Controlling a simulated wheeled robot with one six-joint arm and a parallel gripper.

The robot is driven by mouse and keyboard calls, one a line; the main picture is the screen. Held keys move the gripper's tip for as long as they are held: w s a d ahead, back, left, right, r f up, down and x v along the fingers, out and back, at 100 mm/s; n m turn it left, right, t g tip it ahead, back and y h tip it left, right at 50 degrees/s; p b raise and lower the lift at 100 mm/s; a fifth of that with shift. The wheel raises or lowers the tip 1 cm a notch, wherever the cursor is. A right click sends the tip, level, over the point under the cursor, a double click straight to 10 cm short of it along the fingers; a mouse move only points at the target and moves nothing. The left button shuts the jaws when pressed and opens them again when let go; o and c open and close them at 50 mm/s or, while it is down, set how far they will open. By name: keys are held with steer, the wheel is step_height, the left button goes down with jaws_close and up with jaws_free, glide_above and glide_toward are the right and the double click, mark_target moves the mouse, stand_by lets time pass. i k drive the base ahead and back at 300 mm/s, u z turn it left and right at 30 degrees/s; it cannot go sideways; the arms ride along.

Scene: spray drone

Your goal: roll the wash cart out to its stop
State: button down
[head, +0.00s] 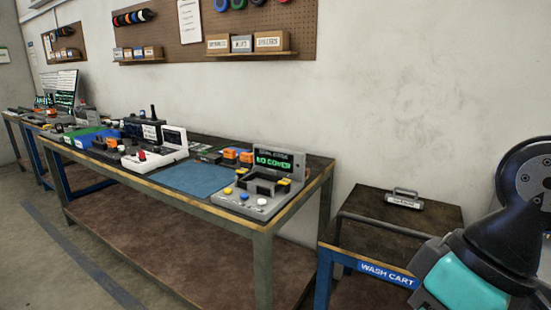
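The wash cart (349,257) stands at the lower right, beside the end of the long workbench and close to the wall. It has a blue front rail with a "WASH CART" label (386,274), a dark brown top, and a grey bar along its left side. A small block with a grey handle and a label (404,198) lies on its top. My arm covers the cart's right part and the lower edge of the picture cuts off its base. My gripper is not in view.
The workbench (284,226) carries a grey device with a green-lit screen (272,161), a blue mat (194,179) and several other devices. Pegboards (297,37) hang on the wall. The floor (40,250) in front of the bench at left is clear, with a dark stripe.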

mark_target(370, 235)
steer(key=z, duration=0.3)
steer(key=i, duration=0.95)
steer(key=z, duration=0.1)
